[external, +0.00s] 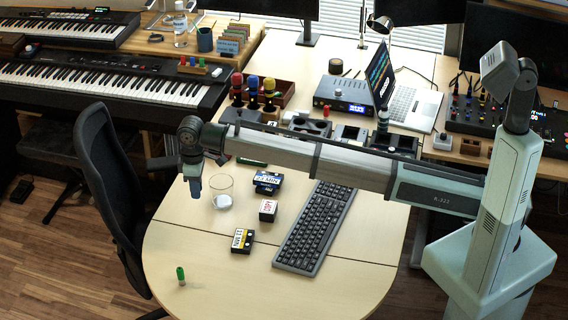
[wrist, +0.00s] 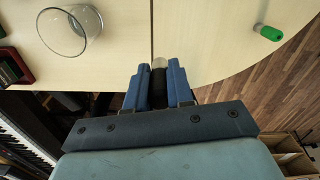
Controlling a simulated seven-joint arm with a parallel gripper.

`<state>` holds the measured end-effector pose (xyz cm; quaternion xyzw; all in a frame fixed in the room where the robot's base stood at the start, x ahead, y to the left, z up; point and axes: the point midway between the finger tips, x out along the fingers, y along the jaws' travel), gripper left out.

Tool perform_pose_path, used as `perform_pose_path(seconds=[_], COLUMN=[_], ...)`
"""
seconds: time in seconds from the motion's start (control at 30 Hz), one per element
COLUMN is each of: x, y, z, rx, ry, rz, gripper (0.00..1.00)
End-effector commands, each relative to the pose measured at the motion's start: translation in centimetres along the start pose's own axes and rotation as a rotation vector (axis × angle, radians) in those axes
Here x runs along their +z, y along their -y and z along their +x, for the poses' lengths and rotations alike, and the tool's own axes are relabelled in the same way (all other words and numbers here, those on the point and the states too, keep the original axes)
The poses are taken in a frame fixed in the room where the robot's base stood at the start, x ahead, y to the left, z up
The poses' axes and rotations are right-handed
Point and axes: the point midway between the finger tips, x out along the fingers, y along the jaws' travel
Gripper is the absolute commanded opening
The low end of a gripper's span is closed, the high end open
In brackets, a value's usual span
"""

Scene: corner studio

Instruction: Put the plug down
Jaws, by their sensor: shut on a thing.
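My gripper (external: 195,188) points down above the left edge of the light wood table (external: 218,270), left of the clear glass (external: 222,184). In the wrist view its two blue fingers are shut on a dark plug (wrist: 159,74) with a pale metallic tip. The plug sticks out a little between the fingertips. In the external view the held plug cannot be made out. A green plug-like piece (external: 181,275) stands apart near the table's front left edge; it also shows at the upper right in the wrist view (wrist: 268,32).
The glass also shows at the upper left in the wrist view (wrist: 69,32). Right of it are a blue-black box (external: 267,181), a small red-and-white box (external: 268,209), a yellow-black box (external: 242,240) and a keyboard (external: 315,228). A chair (external: 108,190) stands left. The front table is mostly clear.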

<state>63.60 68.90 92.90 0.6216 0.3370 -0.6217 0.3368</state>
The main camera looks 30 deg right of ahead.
Motion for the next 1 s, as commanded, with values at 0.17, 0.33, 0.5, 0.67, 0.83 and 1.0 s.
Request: perform_pose_path(seconds=[0.17, 0.33, 0.5, 0.67, 0.83, 1.0], x=[-0.6, -0.8, -0.7, -0.7, -0.7, -0.7], y=[6.5, 10.4, 11.9, 11.9, 11.9, 11.8], z=[0.0, 0.0, 1.3, 3.4, 4.9, 6.5], rx=[0.000, 0.000, 0.000, 0.000, 0.000, 0.000], ry=[0.000, 0.000, 0.002, 0.002, 0.000, 0.002], rz=[-0.032, -0.050, -0.054, -0.055, -0.055, -0.055], gripper=[0.00, 0.00, 0.00, 0.00, 0.00, 0.00])
